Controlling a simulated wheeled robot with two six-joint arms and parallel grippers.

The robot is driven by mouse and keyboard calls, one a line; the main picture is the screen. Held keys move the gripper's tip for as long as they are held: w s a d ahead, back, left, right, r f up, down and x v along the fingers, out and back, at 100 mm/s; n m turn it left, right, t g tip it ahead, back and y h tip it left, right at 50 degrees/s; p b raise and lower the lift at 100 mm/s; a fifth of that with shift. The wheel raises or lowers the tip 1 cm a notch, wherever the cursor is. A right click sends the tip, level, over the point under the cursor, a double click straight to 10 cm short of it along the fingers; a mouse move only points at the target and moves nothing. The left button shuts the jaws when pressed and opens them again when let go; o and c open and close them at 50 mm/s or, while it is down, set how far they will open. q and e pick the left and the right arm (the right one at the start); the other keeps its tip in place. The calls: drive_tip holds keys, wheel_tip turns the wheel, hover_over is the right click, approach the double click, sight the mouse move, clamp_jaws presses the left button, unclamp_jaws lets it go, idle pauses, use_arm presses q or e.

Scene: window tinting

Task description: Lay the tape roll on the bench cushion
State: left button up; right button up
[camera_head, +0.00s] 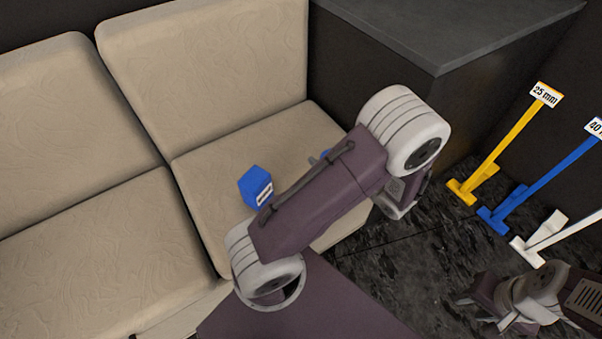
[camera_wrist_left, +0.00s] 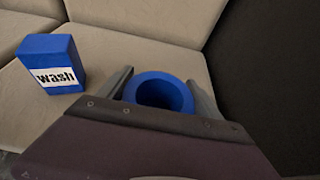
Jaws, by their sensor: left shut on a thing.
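The tape roll is a blue ring, upright in the left wrist view (camera_wrist_left: 160,92) with its dark hole showing. My left gripper (camera_wrist_left: 163,90) is shut on it, one grey finger on each side. In the head view only a sliver of the roll (camera_head: 326,154) shows past my left arm, over the right seat of the bench. I cannot tell whether it touches the beige cushion (camera_head: 215,160). My right gripper (camera_head: 490,308) is low at the right, over the dark floor, its jaw gap unclear.
A blue box (camera_head: 255,186) labelled "wash" stands on the same cushion, left of the roll; it also shows in the left wrist view (camera_wrist_left: 52,62). A dark cabinet (camera_head: 440,40) borders the seat on the right. Yellow, blue and white labelled stands are on the floor. The left seat is bare.

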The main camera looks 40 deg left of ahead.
use_arm(q)
drive_tip(key=w+a+f+b, duration=0.1)
drive_tip(key=a+f, duration=0.1)
drive_tip(key=w+a+f+b, duration=0.1)
drive_tip(key=a, duration=0.2)
drive_tip(key=w+a+f+b, duration=0.1)
drive_tip(key=a+f, duration=0.1)
drive_tip(key=shift+w+a+f+b, duration=0.2)
drive_tip(key=shift+w+f+b, duration=0.1)
drive_tip(key=shift+w+a, duration=0.15)
drive_tip(key=shift+a, duration=0.15)
wheel_tip(320, 180, down, 4)
drive_tip(key=b, duration=0.3)
drive_tip(key=shift+f, duration=0.15)
drive_tip(key=shift+r, duration=0.2)
drive_tip(key=shift+f, duration=0.1)
drive_tip(key=o, duration=1.4)
